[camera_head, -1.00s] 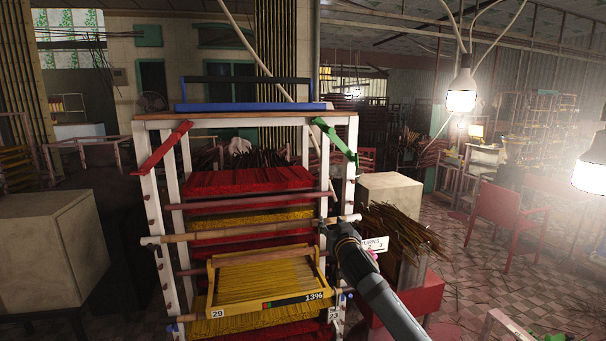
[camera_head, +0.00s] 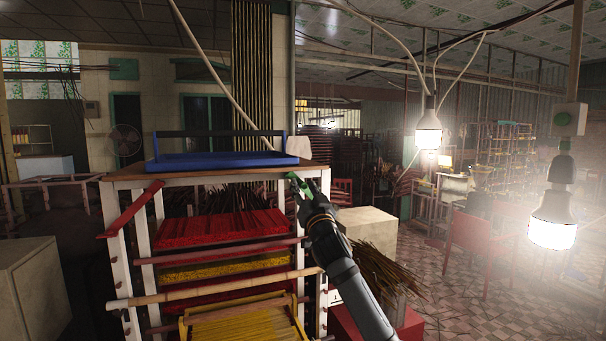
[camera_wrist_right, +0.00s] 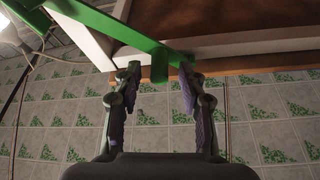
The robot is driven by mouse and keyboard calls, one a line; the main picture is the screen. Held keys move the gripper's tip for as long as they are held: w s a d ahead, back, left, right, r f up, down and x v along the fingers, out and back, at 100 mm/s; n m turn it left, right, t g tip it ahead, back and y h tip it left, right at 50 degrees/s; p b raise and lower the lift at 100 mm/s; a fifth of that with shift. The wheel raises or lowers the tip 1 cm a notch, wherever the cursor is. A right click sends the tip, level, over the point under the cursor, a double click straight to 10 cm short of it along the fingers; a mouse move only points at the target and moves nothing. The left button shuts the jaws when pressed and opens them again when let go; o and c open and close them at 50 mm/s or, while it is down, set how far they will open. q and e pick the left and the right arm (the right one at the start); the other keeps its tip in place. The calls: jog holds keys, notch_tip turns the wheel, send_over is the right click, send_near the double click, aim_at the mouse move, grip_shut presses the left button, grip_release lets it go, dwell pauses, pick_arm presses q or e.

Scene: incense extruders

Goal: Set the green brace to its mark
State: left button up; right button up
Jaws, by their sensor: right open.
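The green brace (camera_wrist_right: 98,22) is a flat bar running from upper left to the middle in the right wrist view. Its short downturned tab (camera_wrist_right: 159,66) sits between the fingers of my right gripper (camera_wrist_right: 160,74). The gripper is open, one finger on each side of the tab. In the head view my right gripper (camera_head: 294,182) is at the rack's upper right corner and hides most of the brace. The white rack (camera_head: 143,232) carries the brace. I cannot make out the brace's mark. My left gripper is not in view.
A red brace (camera_head: 132,208) slants at the rack's upper left. A blue tray (camera_head: 222,161) stands on the rack's top board. Red and yellow incense layers (camera_head: 222,228) fill the shelves. Pale blocks stand on both sides, and bulbs (camera_head: 428,132) hang at the right.

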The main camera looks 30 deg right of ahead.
jog(key=shift+w+d+r, duration=0.1)
jog(key=shift+w+r, duration=0.25)
jog(key=shift+w, duration=0.15)
jog(key=shift+w+d+f, duration=0.15)
jog(key=shift+w, duration=0.1)
grip_shut()
